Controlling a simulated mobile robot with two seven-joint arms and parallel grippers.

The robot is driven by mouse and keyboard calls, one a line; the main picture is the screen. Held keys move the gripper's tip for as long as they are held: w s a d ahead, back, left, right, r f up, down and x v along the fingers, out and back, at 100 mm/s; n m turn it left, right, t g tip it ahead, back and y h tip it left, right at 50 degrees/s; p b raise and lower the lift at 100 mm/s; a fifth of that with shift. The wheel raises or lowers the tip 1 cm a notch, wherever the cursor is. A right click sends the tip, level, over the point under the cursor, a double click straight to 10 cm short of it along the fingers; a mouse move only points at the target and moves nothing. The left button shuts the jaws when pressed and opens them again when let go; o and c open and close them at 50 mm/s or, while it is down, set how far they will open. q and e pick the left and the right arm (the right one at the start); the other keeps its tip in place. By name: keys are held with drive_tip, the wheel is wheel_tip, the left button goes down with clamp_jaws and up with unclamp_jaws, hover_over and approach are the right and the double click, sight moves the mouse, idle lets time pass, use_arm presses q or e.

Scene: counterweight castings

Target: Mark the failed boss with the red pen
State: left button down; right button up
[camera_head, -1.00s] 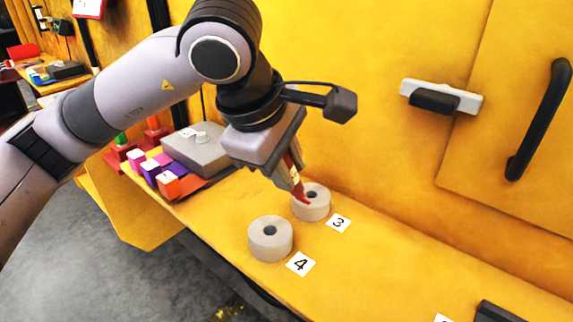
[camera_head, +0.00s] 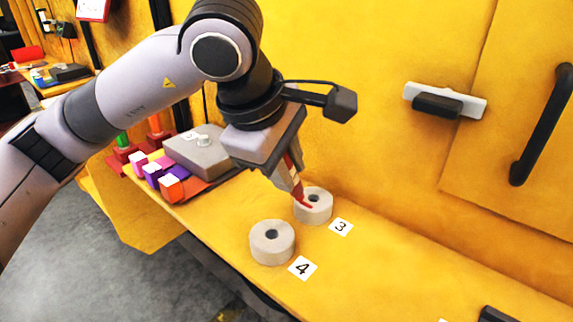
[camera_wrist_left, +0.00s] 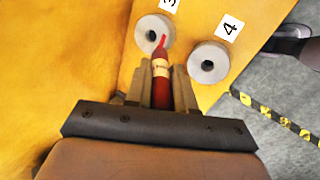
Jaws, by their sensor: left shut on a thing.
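My left gripper (camera_head: 292,185) is shut on the red pen (camera_head: 299,190), which points down with its tip at the top face of the grey ring-shaped boss by label 3 (camera_head: 316,209). I cannot tell whether the tip touches. In the left wrist view the red pen (camera_wrist_left: 161,80) sits between the fingers of the left gripper (camera_wrist_left: 161,85), its tip over the boss by label 3 (camera_wrist_left: 146,34), beside the hole. A second boss, by label 4 (camera_head: 272,247), stands nearer; it also shows in the wrist view (camera_wrist_left: 208,66). My right gripper is not in view.
A grey box (camera_head: 203,155) with a white knob and several coloured blocks (camera_head: 172,188) stand at the left of the yellow bench (camera_head: 400,275). A yellow wall with a black handle (camera_head: 541,125) rises behind. The bench right of the labels is mostly clear.

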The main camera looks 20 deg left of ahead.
use_arm(q)
drive_tip(key=shift+r+p, duration=1.4)
drive_tip(key=shift+r, duration=1.4)
